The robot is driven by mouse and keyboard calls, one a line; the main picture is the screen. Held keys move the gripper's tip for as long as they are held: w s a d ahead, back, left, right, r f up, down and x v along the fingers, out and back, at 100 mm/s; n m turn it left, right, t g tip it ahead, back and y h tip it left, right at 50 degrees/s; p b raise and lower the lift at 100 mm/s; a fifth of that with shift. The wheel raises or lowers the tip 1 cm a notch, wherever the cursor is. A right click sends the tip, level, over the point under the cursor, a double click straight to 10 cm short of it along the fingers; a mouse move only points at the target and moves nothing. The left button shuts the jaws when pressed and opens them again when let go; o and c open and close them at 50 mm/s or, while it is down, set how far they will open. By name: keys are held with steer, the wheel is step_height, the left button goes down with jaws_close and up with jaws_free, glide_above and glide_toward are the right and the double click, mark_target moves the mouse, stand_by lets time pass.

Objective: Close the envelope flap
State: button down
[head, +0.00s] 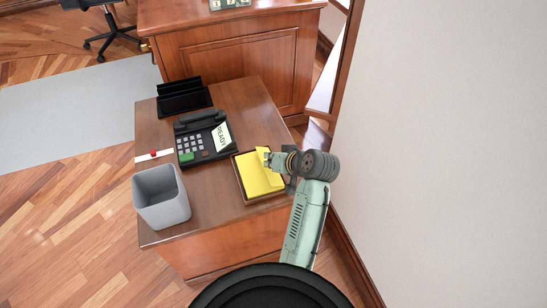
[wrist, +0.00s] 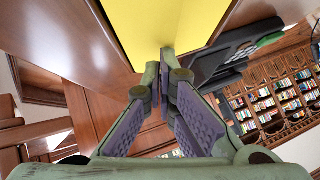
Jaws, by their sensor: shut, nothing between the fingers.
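The yellow envelope (head: 255,177) lies in a shallow brown tray (head: 239,183) on the right side of the wooden desk. A yellow edge or fold line shows near its upper right, by my gripper; I cannot tell how far the flap is raised. My gripper (head: 271,160) is at the envelope's right side, over or against it, and partly covers it. In the wrist view the yellow sheet (wrist: 165,22) fills the top middle. My fingertips (wrist: 167,58) are together just below it, with nothing between them. Whether they touch the paper is unclear.
A black desk phone (head: 202,140) with a READY card stands left of the tray, and a black organizer (head: 184,97) behind it. A grey bin (head: 162,199) is at the front left. A pale wall (head: 440,130) rises close on the right.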

steer(key=shift+s+a+f+n+t+h+p, duration=0.2)
steer(key=shift+a+n+t+h+p, duration=0.15)
steer(key=shift+a+n+h, duration=0.45)
steer(key=shift+f+h, duration=0.2)
steer(key=shift+h, duration=0.1)
steer(key=shift+f+p, duration=0.15)
steer(key=shift+p, duration=0.15)
